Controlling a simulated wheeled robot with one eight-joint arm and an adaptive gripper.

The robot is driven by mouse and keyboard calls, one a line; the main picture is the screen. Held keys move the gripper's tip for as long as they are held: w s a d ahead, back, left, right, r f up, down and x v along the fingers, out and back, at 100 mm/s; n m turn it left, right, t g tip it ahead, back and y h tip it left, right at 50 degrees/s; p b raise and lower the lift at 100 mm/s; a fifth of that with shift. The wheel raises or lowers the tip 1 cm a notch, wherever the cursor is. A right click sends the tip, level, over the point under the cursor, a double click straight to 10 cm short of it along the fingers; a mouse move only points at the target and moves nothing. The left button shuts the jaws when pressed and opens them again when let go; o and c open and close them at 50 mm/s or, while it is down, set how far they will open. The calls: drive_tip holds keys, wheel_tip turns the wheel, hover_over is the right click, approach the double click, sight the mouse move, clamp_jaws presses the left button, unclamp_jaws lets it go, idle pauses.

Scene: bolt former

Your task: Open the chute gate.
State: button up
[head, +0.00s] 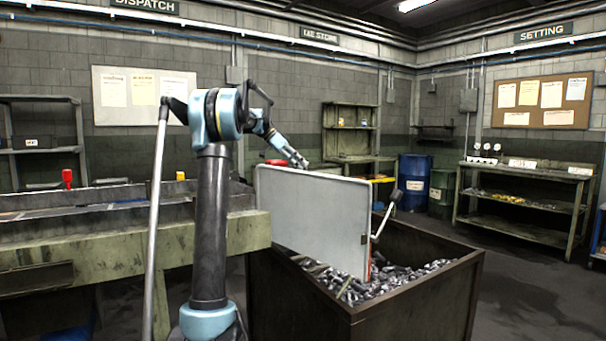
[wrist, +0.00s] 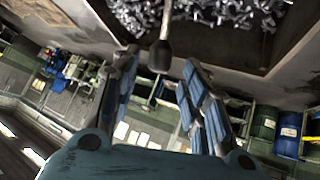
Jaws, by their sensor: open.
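The chute gate looks to be the pale grey upright panel (head: 310,215) at the near side of the bolt bin in the head view. A bent metal lever with a dark grip (head: 396,196) stands at its right edge. My gripper (head: 303,161) is above the panel's top edge, left of the grip and apart from it. In the wrist view the fingers of my gripper (wrist: 160,66) are spread and empty. The dark lever grip (wrist: 161,56) shows in line with the gap between the fingertips.
A dark open bin (head: 420,310) full of bolts (head: 350,286) stands below the panel. A greenish bench (head: 120,242) runs along the left. A blue drum (head: 414,182), a green bin (head: 441,190) and shelving stand behind. Floor at the right is clear.

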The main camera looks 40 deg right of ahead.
sight(306, 170)
drive_tip(key=shift+x, duration=2.1)
clamp_jaws()
